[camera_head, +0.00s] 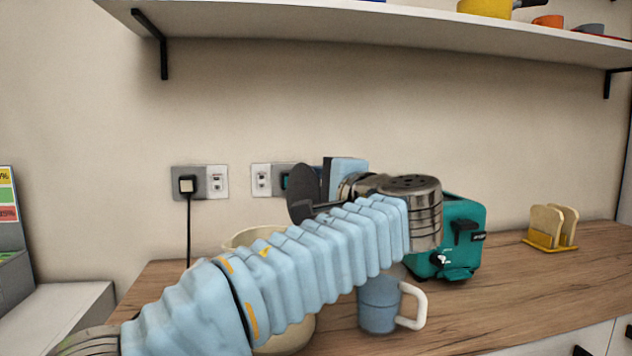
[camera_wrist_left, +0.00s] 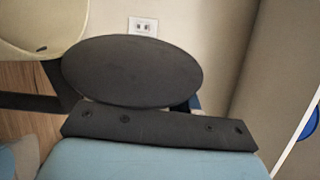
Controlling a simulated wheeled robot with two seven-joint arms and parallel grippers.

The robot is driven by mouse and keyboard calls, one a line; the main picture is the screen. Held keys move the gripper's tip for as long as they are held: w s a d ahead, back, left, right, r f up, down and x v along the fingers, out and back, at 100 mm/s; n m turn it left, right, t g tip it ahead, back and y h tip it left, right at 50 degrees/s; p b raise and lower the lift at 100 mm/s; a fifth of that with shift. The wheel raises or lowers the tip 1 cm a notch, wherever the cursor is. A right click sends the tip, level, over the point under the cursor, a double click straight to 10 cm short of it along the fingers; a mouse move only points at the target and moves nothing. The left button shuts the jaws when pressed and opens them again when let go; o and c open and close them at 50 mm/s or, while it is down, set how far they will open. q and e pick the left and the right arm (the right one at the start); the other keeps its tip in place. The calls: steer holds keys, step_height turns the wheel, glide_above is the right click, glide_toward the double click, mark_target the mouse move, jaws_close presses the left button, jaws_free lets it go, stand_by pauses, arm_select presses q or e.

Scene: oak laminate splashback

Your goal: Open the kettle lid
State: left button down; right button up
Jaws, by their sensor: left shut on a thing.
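The kettle is a cream body (camera_head: 257,236) on the worktop, mostly hidden behind my left arm. Part of its cream surface also shows at the top left of the left wrist view (camera_wrist_left: 40,22). Its dark round lid (camera_head: 302,192) stands steeply tilted above the kettle's right side. The lid fills the middle of the left wrist view as a dark oval (camera_wrist_left: 130,70). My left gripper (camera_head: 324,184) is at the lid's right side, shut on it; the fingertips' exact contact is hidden. My right gripper is not in view.
A blue mug (camera_head: 378,304) stands right of the kettle, below my wrist. A teal toaster (camera_head: 462,235) is behind it. A toast rack (camera_head: 551,228) is further right. Wall sockets (camera_head: 200,182) and a shelf (camera_head: 380,25) are behind and above.

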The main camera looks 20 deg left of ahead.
arm_select(q)
steer(key=c, duration=1)
jaws_free()
steer(key=shift+o, duration=0.2)
steer(key=b+v, duration=0.1)
steer(key=v, duration=1.2)
steer(key=shift+s+d, duration=0.3)
